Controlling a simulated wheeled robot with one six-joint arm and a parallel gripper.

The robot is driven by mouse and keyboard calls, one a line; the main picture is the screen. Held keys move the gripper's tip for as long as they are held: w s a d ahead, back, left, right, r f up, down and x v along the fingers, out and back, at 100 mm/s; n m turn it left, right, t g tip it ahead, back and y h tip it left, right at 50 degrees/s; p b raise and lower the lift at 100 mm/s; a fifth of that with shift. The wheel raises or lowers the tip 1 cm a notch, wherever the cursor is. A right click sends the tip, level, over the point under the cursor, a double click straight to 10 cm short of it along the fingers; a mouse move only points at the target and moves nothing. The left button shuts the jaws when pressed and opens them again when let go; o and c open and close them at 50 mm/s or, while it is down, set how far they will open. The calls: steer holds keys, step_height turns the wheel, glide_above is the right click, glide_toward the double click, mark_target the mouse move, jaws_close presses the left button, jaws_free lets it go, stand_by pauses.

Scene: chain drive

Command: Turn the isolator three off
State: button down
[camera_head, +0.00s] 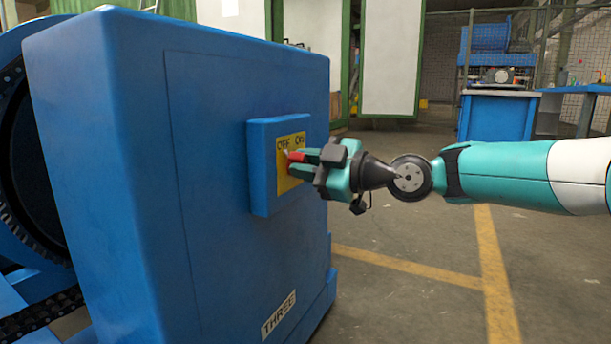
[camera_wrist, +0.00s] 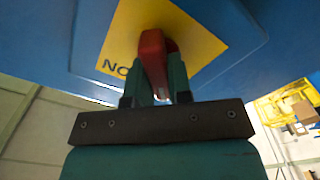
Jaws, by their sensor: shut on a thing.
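The isolator is a blue box (camera_head: 262,180) with a yellow plate (camera_head: 283,184) marked OFF on the left and ON on the right. It is on the side of a large blue cabinet labelled THREE (camera_head: 279,314). Its red handle (camera_head: 296,156) sticks out from the plate. My gripper (camera_head: 302,163) comes from the right, its teal fingers shut on the red handle. In the wrist view, the red handle (camera_wrist: 153,58) sits between the fingers. The yellow plate (camera_wrist: 195,38) shows behind it, with ON upside down at lower left. The OFF mark is hidden there. I cannot tell exactly which mark the handle points to.
A chain and dark wheel (camera_head: 30,190) are at the cabinet's left side. Open floor (camera_head: 420,290) with yellow lines lies right of the cabinet. A blue bench (camera_head: 495,117) and a mesh fence stand at the back right.

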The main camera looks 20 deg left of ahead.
stand_by(0.4)
steer(key=c, duration=1)
jaws_free()
steer(key=shift+c, duration=0.2)
steer(key=s+d+p, duration=0.1)
steer(key=d+p, duration=0.3)
steer(key=d, duration=1.3)
steer(key=shift+s+d+p, duration=0.2)
steer(key=shift+d+p, duration=0.05)
steer(key=shift+p, duration=0.05)
